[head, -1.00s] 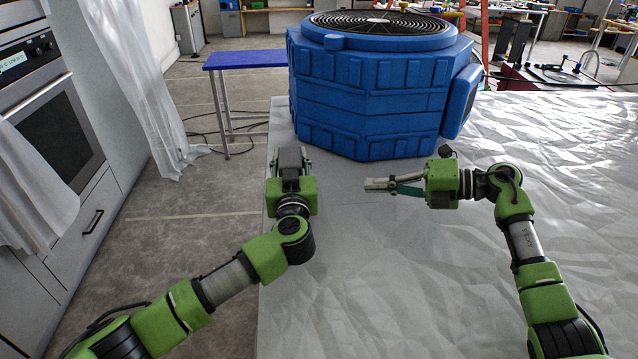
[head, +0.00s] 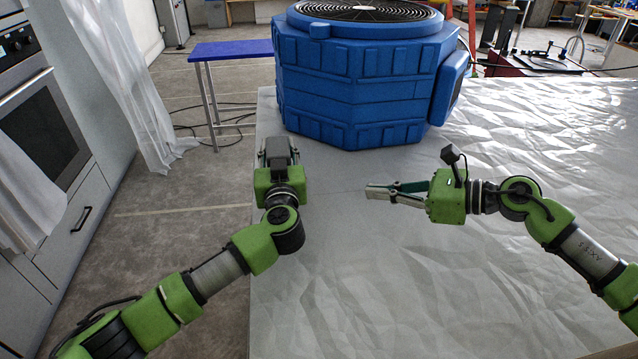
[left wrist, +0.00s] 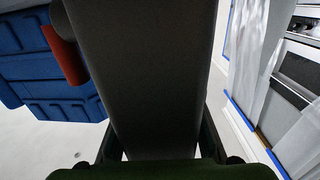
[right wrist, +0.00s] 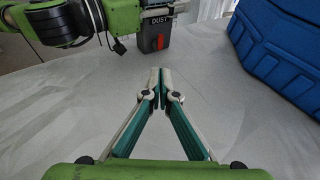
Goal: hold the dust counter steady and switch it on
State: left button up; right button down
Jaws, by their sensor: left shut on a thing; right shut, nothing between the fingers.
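The dust counter is a small dark grey box (head: 279,152) over the near left part of the table. My left gripper (head: 277,146) is shut around it. In the left wrist view the counter (left wrist: 145,70) fills the middle between the fingers, with a red part (left wrist: 68,55) on its left side. In the right wrist view the counter (right wrist: 152,38) shows the word DUST and a red switch (right wrist: 160,43). My right gripper (head: 370,191) is shut and empty, pointing left, to the right of the counter and apart from it. Its fingertips (right wrist: 160,75) meet in the right wrist view.
A big blue air machine (head: 360,90) with a fan grille stands behind both grippers on the sheet-covered table (head: 400,290). The space between the right fingertips and the counter is clear. The table's left edge runs just left of my left gripper. A blue bench (head: 230,50) stands beyond.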

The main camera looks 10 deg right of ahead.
jog(key=x, duration=0.4)
jog(key=r+x, duration=0.1)
jog(key=x, duration=0.9)
jog(key=shift+w+a+r, duration=0.1)
jog(key=shift+w+r, duration=0.05)
jog(key=shift+w+r+m+g, duration=0.2)
jog(key=shift+w+m+g, duration=0.15)
jog(key=shift+m+g, duration=0.3)
dwell(0.4)
jog(key=shift+w+r+m+g+h, duration=0.15)
jog(key=shift+w+m+g+h, duration=0.25)
jog(key=shift+m+g, duration=0.2)
jog(key=shift+w+m+g, duration=0.6)
jog(key=shift+m+g, duration=0.25)
jog(key=shift+g, duration=0.3)
jog(key=shift+w+h, duration=0.25)
jog(key=shift+h, duration=0.05)
jog(key=shift+w+f, duration=0.25)
jog(key=shift+w, duration=0.1)
dwell(0.5)
jog(key=shift+r, duration=0.15)
jog(key=shift+r, duration=0.65)
